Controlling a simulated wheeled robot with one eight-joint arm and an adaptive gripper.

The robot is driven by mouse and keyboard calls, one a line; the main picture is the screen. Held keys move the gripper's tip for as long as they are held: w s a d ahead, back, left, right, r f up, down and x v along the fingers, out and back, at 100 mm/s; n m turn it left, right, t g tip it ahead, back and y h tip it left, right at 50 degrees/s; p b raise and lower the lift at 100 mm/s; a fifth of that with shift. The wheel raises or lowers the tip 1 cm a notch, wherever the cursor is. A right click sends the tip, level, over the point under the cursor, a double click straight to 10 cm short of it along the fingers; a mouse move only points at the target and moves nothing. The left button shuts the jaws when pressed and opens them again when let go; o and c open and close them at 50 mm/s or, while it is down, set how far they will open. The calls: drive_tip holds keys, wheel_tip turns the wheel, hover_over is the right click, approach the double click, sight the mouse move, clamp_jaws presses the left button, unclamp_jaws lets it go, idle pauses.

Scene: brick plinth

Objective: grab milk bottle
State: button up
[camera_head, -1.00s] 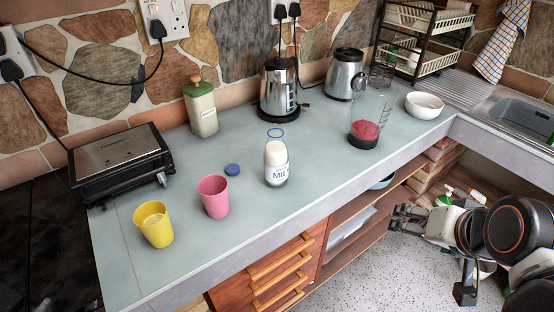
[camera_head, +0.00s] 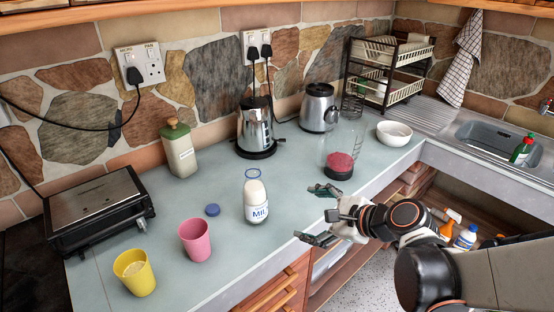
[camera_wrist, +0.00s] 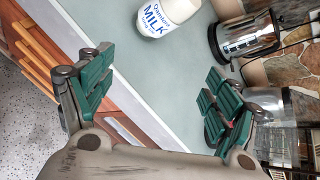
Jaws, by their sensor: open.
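The milk bottle (camera_head: 257,203) stands upright on the counter, clear glass with white milk and a blue "MILK" label. In the wrist view the milk bottle (camera_wrist: 163,17) is at the top, cut off by the frame edge, beyond the fingertips. My gripper (camera_head: 322,214) is to the right of the bottle, at the counter's front edge, apart from it. In the wrist view my gripper (camera_wrist: 160,95) has its green-padded fingers spread wide with nothing between them.
A blue cap (camera_head: 212,210), pink cup (camera_head: 195,240) and yellow cup (camera_head: 135,272) are left of the bottle. A blender jug (camera_head: 340,165) stands close behind my gripper. A kettle (camera_head: 256,130) is behind the bottle.

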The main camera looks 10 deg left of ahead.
sight(263, 203)
drive_tip(key=w+a+f+m+y, duration=0.1)
drive_tip(key=a+m, duration=0.1)
drive_tip(key=a, duration=0.2)
drive_tip(key=w+a+f+m+y, duration=0.1)
drive_tip(key=w+a+m, duration=0.1)
drive_tip(key=a, duration=0.2)
drive_tip(key=w+a+f+m+y+b, duration=0.1)
drive_tip(key=w+a+f+m, duration=0.1)
drive_tip(key=a, duration=0.2)
drive_tip(key=shift+w+a, duration=0.1)
drive_tip(key=shift+w, duration=0.15)
drive_tip(key=b+x, duration=0.2)
drive_tip(key=x, duration=0.3)
drive_tip(key=shift+w+f, duration=0.15)
drive_tip(key=c, duration=1.7)
drive_tip(key=shift+r, duration=0.25)
drive_tip(key=shift+r+p, duration=3.7)
drive_tip(key=shift+r, duration=6)
drive_tip(key=shift+r, duration=0.1)
